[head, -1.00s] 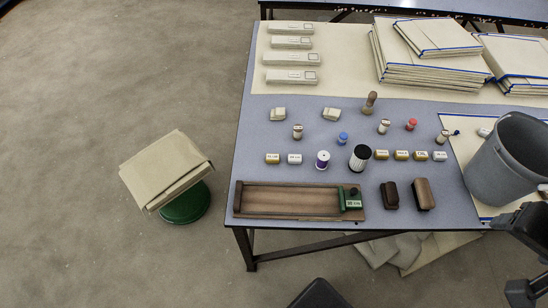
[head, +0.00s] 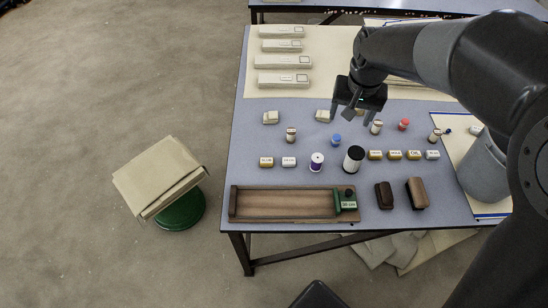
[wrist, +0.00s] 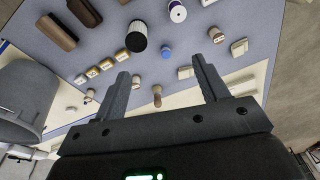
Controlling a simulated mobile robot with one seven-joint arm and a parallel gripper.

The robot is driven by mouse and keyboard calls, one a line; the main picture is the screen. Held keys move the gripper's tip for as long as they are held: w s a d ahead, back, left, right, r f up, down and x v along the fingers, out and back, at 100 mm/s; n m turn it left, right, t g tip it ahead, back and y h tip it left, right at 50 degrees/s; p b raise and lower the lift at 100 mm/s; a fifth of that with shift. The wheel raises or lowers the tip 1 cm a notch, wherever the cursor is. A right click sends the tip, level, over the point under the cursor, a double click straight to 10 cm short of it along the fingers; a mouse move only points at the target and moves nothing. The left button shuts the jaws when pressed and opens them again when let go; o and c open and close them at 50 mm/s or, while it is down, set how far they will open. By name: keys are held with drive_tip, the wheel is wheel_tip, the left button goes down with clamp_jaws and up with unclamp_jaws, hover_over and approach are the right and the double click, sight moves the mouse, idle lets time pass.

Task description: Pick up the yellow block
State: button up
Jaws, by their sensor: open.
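Several small blocks with yellow sides and white labels stand in a row on the table; one yellow block (head: 413,155) is right of the black-and-white spool. Similar ones are beside it (head: 394,155) (head: 375,154), and another yellowish block (head: 266,162) is at the left. I cannot tell which one is meant. The row also shows in the wrist view (wrist: 107,65), left of the fingers. My gripper (head: 351,117) is open and empty, above the table, behind and left of the right-hand row. Its spread fingers show in the wrist view (wrist: 161,68).
The black-and-white spool (head: 353,159) stands close left of the row. A wooden tray (head: 285,203) and two dark brushes (head: 384,195) (head: 417,192) are in front. A grey bin (head: 484,172) is at the right, partly behind my arm.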

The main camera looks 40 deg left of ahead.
drive_tip(key=s+a+f+n, duration=0.2)
drive_tip(key=s+a+f, duration=0.4)
drive_tip(key=a+f, duration=0.45)
drive_tip(key=g+h, duration=0.1)
hover_over(266, 160)
wheel_tip(266, 160, down, 5)
drive_tip(key=shift+n, duration=0.3)
drive_tip(key=f, duration=0.5)
drive_tip(key=shift+s+d+f, duration=0.1)
drive_tip(key=shift+s+f, duration=0.15)
drive_tip(key=shift+f, duration=0.15)
drive_tip(key=f, duration=0.5)
drive_tip(key=shift+w+f, duration=0.15)
drive_tip(key=shift+w, duration=0.1)
drive_tip(key=c, duration=1.1)
